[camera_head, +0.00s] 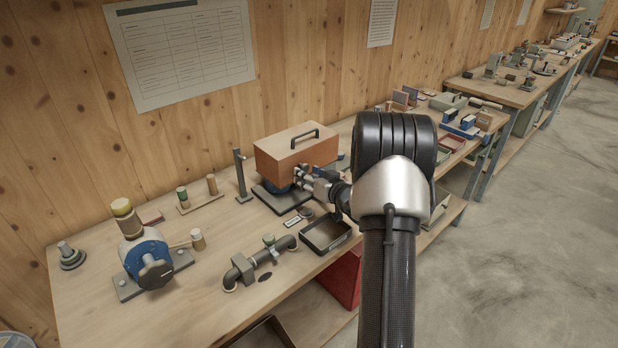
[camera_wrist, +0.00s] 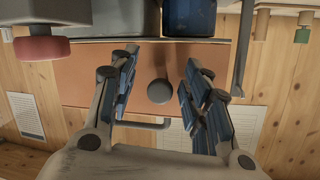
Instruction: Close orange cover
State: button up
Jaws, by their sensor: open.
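The orange cover (camera_head: 290,158) is a box-like hood with a dark handle (camera_head: 305,137) on top. It sits over a blue body (camera_head: 277,182) on a dark base plate, towards the back of the bench. The cover (camera_wrist: 85,75) fills the middle of the wrist view, which looks upside down, with the handle (camera_wrist: 140,125) below it. A round grey knob (camera_wrist: 160,91) shows in front of the cover, between my fingers. My gripper (camera_head: 305,177) is open at the cover's right front side. It also shows in the wrist view (camera_wrist: 158,85); contact cannot be told.
A dark post (camera_head: 242,177) stands left of the cover. A black tray (camera_head: 326,236) lies in front, with pipe fittings (camera_head: 258,262) to its left. A blue pump-like device (camera_head: 148,258) stands further left. The bench front has some bare wood.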

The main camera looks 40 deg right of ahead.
jog(key=v, duration=1.2)
